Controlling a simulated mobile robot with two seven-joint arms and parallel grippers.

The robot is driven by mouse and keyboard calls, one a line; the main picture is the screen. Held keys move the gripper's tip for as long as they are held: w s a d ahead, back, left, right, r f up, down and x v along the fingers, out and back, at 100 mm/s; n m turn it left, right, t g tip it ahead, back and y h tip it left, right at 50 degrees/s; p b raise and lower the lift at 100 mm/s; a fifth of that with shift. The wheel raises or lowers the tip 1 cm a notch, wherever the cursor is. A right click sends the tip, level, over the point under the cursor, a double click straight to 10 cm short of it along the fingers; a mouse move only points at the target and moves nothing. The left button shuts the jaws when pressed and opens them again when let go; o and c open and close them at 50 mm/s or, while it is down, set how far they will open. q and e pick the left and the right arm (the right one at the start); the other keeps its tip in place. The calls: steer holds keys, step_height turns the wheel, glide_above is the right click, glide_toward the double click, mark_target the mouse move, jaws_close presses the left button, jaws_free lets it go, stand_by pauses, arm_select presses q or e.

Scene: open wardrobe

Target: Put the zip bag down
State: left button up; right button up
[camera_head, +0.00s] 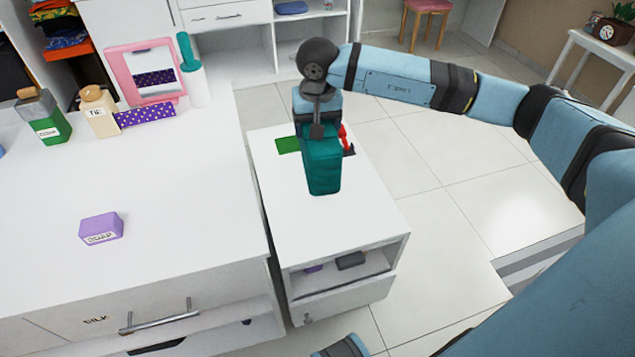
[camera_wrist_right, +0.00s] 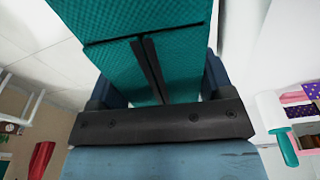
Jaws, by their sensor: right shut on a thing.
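The zip bag (camera_head: 322,162) is a teal, upright, box-like bag over the top of the small white cabinet (camera_head: 375,215). I cannot tell whether its base touches the top. My right gripper (camera_head: 317,130) points down and is shut on the bag's upper part. In the right wrist view the teal fabric of the bag (camera_wrist_right: 125,25) fills the space in front of the gripper (camera_wrist_right: 150,72), with dark strips across it.
A green flat thing (camera_head: 288,145) and a red item (camera_head: 344,138) lie behind the bag. The white dresser (camera_head: 150,195) at left holds a purple box (camera_head: 101,229), bottles and a pink-framed mirror (camera_head: 125,58). The cabinet's front top is clear.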

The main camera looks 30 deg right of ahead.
steer(key=d+f+m+b, duration=0.2)
steer(key=d+m, duration=0.1)
steer(key=d, duration=0.2)
step_height(320, 180, down, 20)
steer(key=b, duration=0.3)
steer(key=shift+b, duration=0.4)
steer(key=o, duration=1.3)
steer(key=shift+w+d+r, duration=0.1)
arm_select(q)
steer(key=w+d+r+t+h, duration=0.2)
steer(key=d+r+t+h, duration=0.1)
steer(key=r, duration=0.4)
steer(key=shift+w+d+r+t, duration=0.15)
steer(key=shift+w+d+t, duration=0.2)
steer(key=shift+d+t, duration=0.2)
arm_select(e)
steer(key=shift+r, duration=0.1)
